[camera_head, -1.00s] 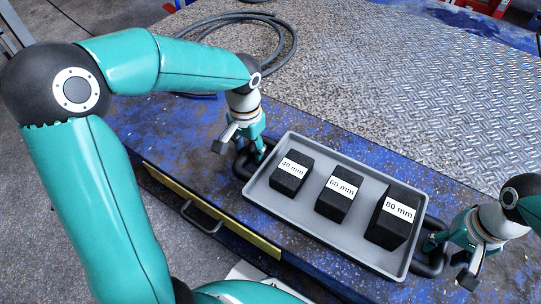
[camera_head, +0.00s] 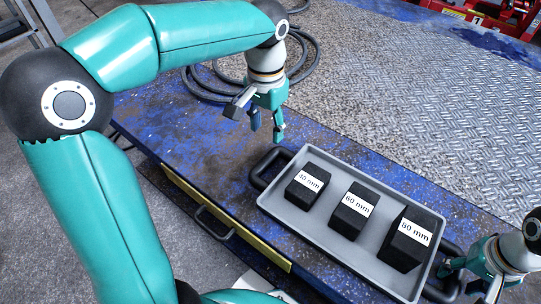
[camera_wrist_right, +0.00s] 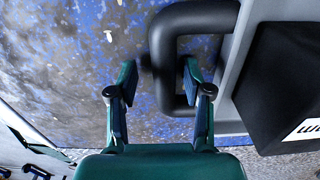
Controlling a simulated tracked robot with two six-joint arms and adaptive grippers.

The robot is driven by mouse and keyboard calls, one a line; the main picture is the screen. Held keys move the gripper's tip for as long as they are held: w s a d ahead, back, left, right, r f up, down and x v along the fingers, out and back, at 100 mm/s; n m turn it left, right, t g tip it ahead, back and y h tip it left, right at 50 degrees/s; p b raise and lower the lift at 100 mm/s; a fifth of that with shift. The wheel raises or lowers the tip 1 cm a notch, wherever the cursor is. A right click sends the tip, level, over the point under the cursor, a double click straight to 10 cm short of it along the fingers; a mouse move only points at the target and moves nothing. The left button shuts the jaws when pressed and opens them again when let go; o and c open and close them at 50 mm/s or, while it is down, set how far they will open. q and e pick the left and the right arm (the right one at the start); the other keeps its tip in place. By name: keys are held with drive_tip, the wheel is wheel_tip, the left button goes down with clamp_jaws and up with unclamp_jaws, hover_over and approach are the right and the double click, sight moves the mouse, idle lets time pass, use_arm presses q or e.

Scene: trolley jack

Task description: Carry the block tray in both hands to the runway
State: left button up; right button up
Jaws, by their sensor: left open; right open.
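The grey block tray (camera_head: 333,244) lies on the blue bench and holds three black blocks: 40 mm (camera_head: 303,190), 60 mm (camera_head: 350,216) and 80 mm (camera_head: 404,246). A black handle stands at each end. My left gripper (camera_head: 266,130) is open and empty, above and apart from the left handle (camera_head: 259,172). My right gripper (camera_head: 450,272) is open at the right handle (camera_head: 447,291). In the right wrist view, the bar of this handle (camera_wrist_right: 165,75) lies between the parted fingers of my right gripper (camera_wrist_right: 160,80); contact cannot be told.
The blue bench top (camera_head: 165,118) is scuffed, with a yellow-edged drawer and metal pull (camera_head: 212,224) at its front. A grey tread-plate runway (camera_head: 410,110) lies behind the tray. A coiled dark hose (camera_head: 305,65) lies at the back left. Red equipment (camera_head: 485,14) stands far right.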

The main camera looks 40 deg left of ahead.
wheel_tip(320, 180, up, 12)
idle(0.6)
drive_tip(key=shift+s+f, duration=0.1)
